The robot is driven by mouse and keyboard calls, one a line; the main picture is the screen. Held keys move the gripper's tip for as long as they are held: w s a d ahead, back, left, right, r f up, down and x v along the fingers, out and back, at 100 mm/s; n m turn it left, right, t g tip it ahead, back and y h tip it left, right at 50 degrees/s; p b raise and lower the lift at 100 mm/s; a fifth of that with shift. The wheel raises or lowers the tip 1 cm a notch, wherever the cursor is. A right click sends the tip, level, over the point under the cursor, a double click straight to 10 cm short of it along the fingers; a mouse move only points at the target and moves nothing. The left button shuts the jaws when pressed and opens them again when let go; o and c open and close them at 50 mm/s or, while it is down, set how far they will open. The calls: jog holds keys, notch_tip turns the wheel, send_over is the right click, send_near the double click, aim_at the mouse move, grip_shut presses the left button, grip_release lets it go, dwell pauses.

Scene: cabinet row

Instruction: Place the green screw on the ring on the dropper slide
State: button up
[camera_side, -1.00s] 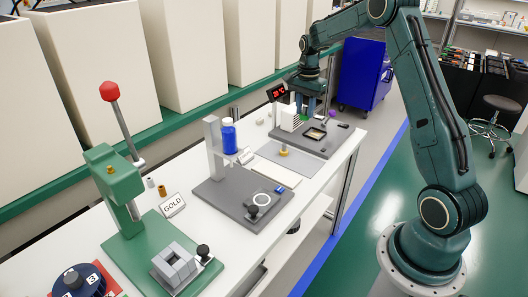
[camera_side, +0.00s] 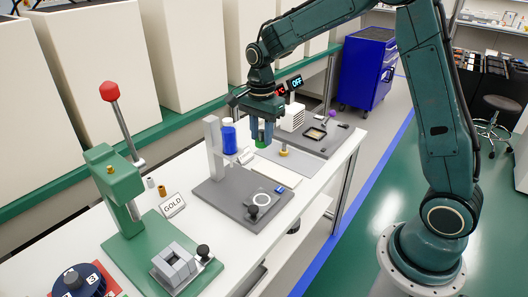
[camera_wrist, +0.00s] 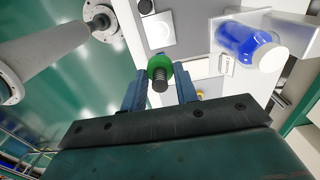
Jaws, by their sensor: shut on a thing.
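My gripper (camera_side: 262,140) is shut on the green screw (camera_side: 261,144); in the wrist view the green head (camera_wrist: 160,62) sits between the two blue fingers, its dark threaded shank showing. The gripper holds the screw in the air, beyond the dropper stand in the side view. The dropper slide is a light plate with a white ring (camera_side: 262,199) and a black knob (camera_side: 252,211), on the grey dropper base (camera_side: 226,203). The ring looks empty. A blue bottle (camera_side: 229,136) is held in the stand; it also shows in the wrist view (camera_wrist: 249,46).
The far station (camera_side: 310,146) has a display reading OFF (camera_side: 297,82) and a white finned block (camera_side: 292,117). A small blue piece (camera_side: 279,189) lies beside the ring. A green press (camera_side: 117,186) and a GOLD sign (camera_side: 173,205) stand nearer.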

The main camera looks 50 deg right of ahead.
send_over(262, 200)
notch_tip(262, 200, down, 16)
jog(key=shift+w+r, duration=0.1)
dwell(0.6)
jog(key=shift+f, duration=2.1)
jog(key=shift+f, duration=0.2)
jog(key=o, duration=1)
jog(key=shift+c, duration=0.2)
jog(key=shift+r, duration=0.15)
notch_tip(262, 200, up, 12)
